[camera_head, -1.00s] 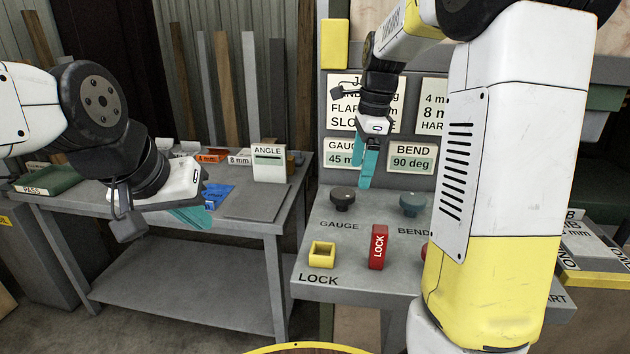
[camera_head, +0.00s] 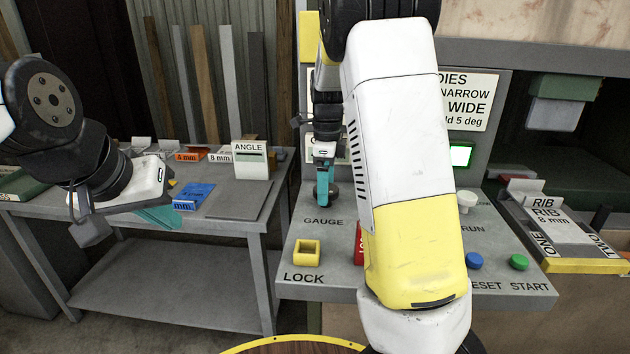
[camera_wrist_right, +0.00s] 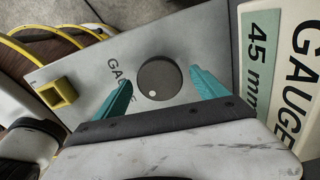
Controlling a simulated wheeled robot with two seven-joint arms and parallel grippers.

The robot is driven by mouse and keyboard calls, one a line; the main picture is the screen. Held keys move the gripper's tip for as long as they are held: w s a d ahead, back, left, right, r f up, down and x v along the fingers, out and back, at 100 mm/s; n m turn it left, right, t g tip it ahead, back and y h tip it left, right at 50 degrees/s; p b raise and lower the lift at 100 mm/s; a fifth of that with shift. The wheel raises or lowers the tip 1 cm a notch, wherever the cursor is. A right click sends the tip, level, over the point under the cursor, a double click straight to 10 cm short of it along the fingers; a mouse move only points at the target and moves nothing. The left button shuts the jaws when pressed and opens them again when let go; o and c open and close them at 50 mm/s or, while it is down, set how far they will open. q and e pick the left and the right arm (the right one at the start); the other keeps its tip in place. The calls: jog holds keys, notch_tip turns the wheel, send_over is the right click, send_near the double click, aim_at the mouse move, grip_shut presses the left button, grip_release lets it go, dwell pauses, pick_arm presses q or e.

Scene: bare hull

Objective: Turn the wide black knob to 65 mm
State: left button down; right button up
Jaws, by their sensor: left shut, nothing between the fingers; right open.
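The wide black knob (camera_wrist_right: 157,80) with a pale dot sits on the grey panel by the GAUGE label. In the head view the knob (camera_head: 334,193) is partly hidden by my right gripper (camera_head: 322,192). The right gripper (camera_wrist_right: 161,82) is open, its teal fingers on either side of the knob in the wrist view. No contact with the knob can be made out. The gauge readout (camera_wrist_right: 259,75) shows 45 mm. My left gripper (camera_head: 162,217) is shut and empty, in front of the side bench at the left.
A yellow LOCK socket (camera_head: 307,252) and a partly hidden red LOCK piece (camera_head: 359,243) stand near the knob. Blue (camera_head: 475,261) and green (camera_head: 519,262) buttons are at the panel's right. My right arm hides the panel's middle. The side bench (camera_head: 232,225) holds labelled pieces.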

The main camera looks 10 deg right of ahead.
jog(key=c, duration=1.4)
jog(key=shift+n, duration=0.3)
